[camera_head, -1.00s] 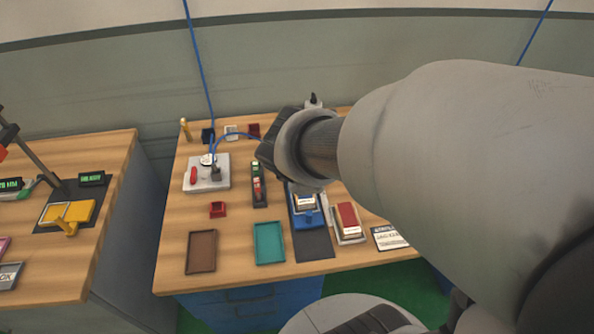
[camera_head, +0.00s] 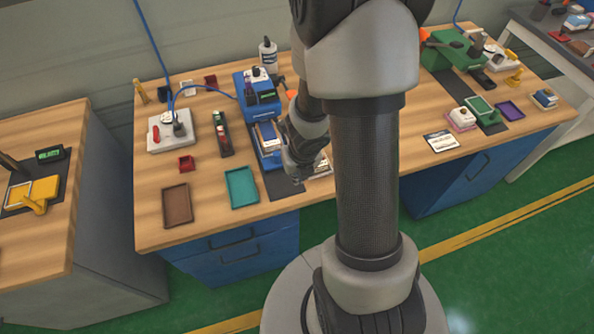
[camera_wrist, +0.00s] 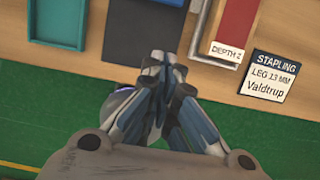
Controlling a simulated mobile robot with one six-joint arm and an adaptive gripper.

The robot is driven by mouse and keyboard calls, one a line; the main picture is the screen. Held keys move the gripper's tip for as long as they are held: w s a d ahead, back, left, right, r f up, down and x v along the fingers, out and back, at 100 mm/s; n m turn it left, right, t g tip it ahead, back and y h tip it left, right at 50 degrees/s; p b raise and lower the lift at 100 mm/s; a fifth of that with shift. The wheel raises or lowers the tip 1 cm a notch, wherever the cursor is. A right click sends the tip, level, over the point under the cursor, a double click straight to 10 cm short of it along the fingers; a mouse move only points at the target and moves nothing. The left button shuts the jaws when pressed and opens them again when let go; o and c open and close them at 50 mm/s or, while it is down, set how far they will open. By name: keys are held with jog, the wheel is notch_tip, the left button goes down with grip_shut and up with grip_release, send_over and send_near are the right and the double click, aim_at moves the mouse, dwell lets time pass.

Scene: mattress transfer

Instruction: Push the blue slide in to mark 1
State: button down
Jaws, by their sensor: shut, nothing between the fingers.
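The blue slide (camera_head: 269,139) lies in the blue machine (camera_head: 258,90) on the middle bench, with a pale labelled block on it. Its right side is partly covered by my arm in the head view, and I cannot read any mark there. In the wrist view only a sliver of blue (camera_wrist: 175,2) shows at the top edge, above the dark mat (camera_wrist: 148,25). My gripper (camera_wrist: 160,62) is shut and empty, over the bench's front edge near the mat's front end. It is apart from the slide. My arm hides the fingertips in the head view.
A teal tray (camera_head: 242,187) and a brown tray (camera_head: 177,205) lie to the left. A bottle (camera_head: 267,55) stands behind. Green floor lies before the bench.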

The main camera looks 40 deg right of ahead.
aim_at(296, 187)
jog(key=b+x, duration=0.4)
jog(key=x, duration=0.2)
jog(key=shift+f, duration=0.35)
jog(key=w+p, duration=0.2)
jog(key=w+d+r+p, duration=0.1)
jog(key=shift+w, duration=0.15)
jog(key=shift+w+p, duration=0.3)
jog(key=shift+f, duration=0.1)
jog(key=shift+w+d, duration=0.1)
jog(key=shift+w+d+p, duration=0.25)
jog(key=shift+w+p, duration=0.3)
jog(key=shift+w, duration=0.5)
jog(key=shift+s, duration=0.2)
